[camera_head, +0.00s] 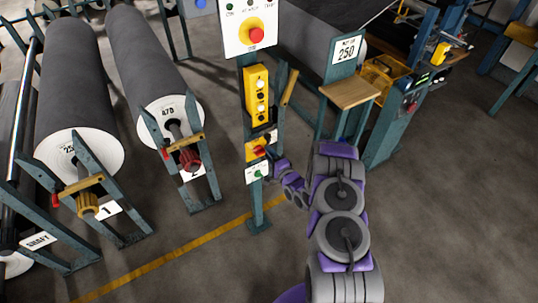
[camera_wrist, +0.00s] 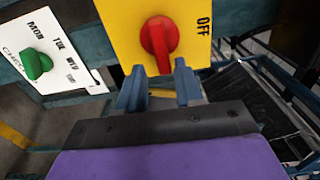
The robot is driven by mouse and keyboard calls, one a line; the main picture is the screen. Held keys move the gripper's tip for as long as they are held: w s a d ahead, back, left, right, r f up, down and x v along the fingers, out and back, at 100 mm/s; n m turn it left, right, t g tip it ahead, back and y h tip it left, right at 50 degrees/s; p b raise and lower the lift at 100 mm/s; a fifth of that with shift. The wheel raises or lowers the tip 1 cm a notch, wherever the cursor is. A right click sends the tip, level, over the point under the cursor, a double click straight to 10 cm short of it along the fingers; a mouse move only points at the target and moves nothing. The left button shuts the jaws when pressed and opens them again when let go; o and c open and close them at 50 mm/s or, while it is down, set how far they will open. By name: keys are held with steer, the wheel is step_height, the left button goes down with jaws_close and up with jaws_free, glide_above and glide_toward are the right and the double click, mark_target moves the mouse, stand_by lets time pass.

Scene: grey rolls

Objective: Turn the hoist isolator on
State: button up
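The hoist isolator is a yellow plate (camera_wrist: 120,30) with a red rotary handle (camera_wrist: 158,38) in the wrist view. The handle's long axis runs up and down in that picture, and the word OFF stands at the plate's right. In the head view the isolator (camera_head: 254,151) sits low on the teal post, partly hidden by my gripper. My gripper (camera_wrist: 160,87) shows two blue fingers, apart with nothing held between them. The fingertips are just below the handle's lower end in the wrist view; contact cannot be told. My gripper (camera_head: 272,168) also shows beside the post.
A white card with a green knob and weekday labels (camera_wrist: 38,62) is next to the isolator. Above on the post are a yellow button box (camera_head: 257,95) and a white panel with a red mushroom button (camera_head: 256,36). Paper rolls stand left; a wooden-topped stand (camera_head: 350,92) is right.

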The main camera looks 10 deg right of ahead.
steer(key=shift+o, duration=0.2)
steer(key=shift+r, duration=0.15)
steer(key=shift+s, duration=0.1)
steer(key=p+v, duration=0.3)
steer(key=v, duration=1.4)
